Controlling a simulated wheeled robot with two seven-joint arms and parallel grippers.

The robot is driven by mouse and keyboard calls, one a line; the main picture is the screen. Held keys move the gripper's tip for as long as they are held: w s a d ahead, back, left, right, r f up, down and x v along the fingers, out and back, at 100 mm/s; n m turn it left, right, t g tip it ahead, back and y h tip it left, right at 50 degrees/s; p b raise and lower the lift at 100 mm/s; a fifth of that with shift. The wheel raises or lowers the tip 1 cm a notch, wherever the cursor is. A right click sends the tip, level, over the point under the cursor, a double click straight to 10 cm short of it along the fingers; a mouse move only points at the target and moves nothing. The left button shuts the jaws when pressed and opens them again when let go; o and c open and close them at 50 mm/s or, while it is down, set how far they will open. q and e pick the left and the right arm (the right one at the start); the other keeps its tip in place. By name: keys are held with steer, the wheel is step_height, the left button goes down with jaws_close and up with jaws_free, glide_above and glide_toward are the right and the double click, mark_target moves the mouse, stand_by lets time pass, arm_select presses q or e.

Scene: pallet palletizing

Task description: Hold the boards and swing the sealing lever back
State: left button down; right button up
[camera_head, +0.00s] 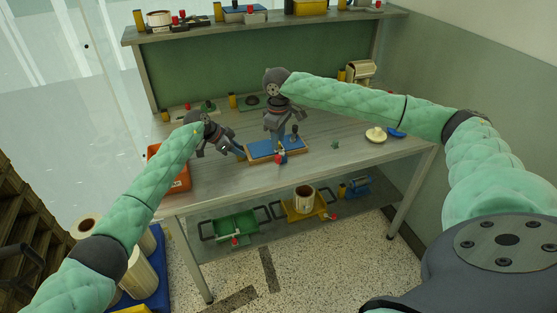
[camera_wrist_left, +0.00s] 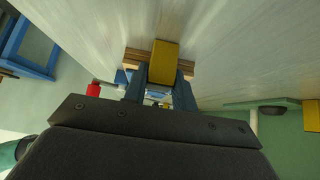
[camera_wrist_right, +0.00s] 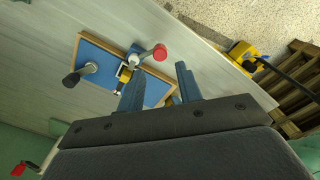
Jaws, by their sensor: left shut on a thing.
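The board fixture (camera_head: 262,151), a blue plate with wooden edges, lies flat on the table; the plate also shows in the right wrist view (camera_wrist_right: 98,53). Its lever has a red knob (camera_wrist_right: 160,52), and a dark knob (camera_wrist_right: 72,79) stands on the plate. My left gripper (camera_head: 241,153) is at the fixture's left end. In the left wrist view its fingers close around a yellow block (camera_wrist_left: 164,58) in front of the layered wooden edge (camera_wrist_left: 134,61); the exact contact is partly hidden. My right gripper (camera_wrist_right: 158,85) is open and empty, above the fixture near the lever.
An orange bin (camera_head: 176,172) stands at the table's left. The lower shelf holds a green tray (camera_head: 236,226) and a yellow tray (camera_head: 306,207). The tabletop right of the fixture is mostly clear.

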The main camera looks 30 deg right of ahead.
mark_target(278, 156)
steer(key=shift+f, duration=3.5)
jaws_close()
